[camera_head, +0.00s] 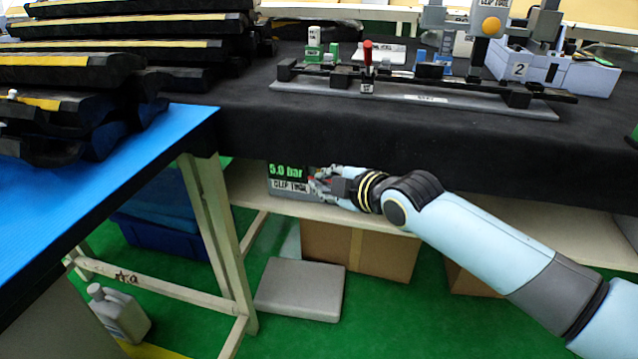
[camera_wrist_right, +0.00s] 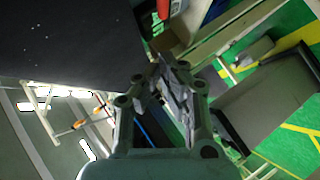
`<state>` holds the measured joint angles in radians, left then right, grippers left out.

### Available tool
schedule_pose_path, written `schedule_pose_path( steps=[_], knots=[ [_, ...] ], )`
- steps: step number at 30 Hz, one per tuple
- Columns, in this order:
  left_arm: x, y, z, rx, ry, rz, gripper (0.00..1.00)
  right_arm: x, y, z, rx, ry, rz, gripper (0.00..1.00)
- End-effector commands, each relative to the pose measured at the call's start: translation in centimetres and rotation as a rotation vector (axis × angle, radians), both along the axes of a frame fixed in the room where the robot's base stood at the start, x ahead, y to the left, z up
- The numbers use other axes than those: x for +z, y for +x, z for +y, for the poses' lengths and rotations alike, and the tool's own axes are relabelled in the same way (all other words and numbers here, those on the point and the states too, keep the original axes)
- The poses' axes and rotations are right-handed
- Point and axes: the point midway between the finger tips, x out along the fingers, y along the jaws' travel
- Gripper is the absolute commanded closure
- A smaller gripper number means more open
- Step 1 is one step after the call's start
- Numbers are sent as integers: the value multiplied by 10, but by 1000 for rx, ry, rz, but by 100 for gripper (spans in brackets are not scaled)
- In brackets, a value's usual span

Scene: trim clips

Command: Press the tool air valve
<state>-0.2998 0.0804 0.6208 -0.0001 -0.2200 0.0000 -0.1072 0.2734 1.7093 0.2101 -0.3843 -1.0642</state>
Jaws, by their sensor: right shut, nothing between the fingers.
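The tool air valve unit (camera_head: 286,179) is a dark box on the shelf under the black-covered table. Its front shows "5.0 bar" in green and a "CLIP TOOL" label. My right gripper (camera_head: 318,184) is at the box's right side, shut and empty, its fingers pointing left. A small red part shows by the fingertips; whether they touch it I cannot tell. In the right wrist view the shut fingers (camera_wrist_right: 168,68) are in the middle, and a red piece (camera_wrist_right: 162,9) shows beyond them at the top edge. My left gripper is not in view.
The black table (camera_head: 300,136) overhangs the shelf. A cardboard box (camera_head: 375,252) and a grey slab (camera_head: 300,289) are below. A blue-topped table (camera_head: 130,158) with stacked dark trim parts stands left. A fixture with a red-handled clamp (camera_head: 367,55) is on the black table.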

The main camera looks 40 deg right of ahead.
Motion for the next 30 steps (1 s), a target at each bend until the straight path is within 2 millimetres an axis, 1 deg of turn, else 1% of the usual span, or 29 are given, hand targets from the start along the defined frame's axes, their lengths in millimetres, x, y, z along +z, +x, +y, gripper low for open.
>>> schedule_pose_path(
  steps=[1, 5, 7, 10, 13, 17, 30],
  knots=[
    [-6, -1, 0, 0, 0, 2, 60, -7, 12, 1, -1, 2, -1, 100],
    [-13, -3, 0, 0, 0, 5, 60, -17, 35, 1, 0, 1, 0, 100],
    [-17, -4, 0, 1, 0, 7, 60, -25, 41, -8, 0, -2, 2, 100],
    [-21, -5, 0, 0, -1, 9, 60, -32, 48, -16, 0, 0, 1, 100],
    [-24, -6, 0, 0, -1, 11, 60, -36, 52, -22, 0, 0, 1, 100],
    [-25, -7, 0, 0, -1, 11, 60, -37, 55, -25, 0, -1, -1, 100],
    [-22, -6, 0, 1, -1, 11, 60, -36, 55, -25, 0, -7, 8, 100]
  ],
)
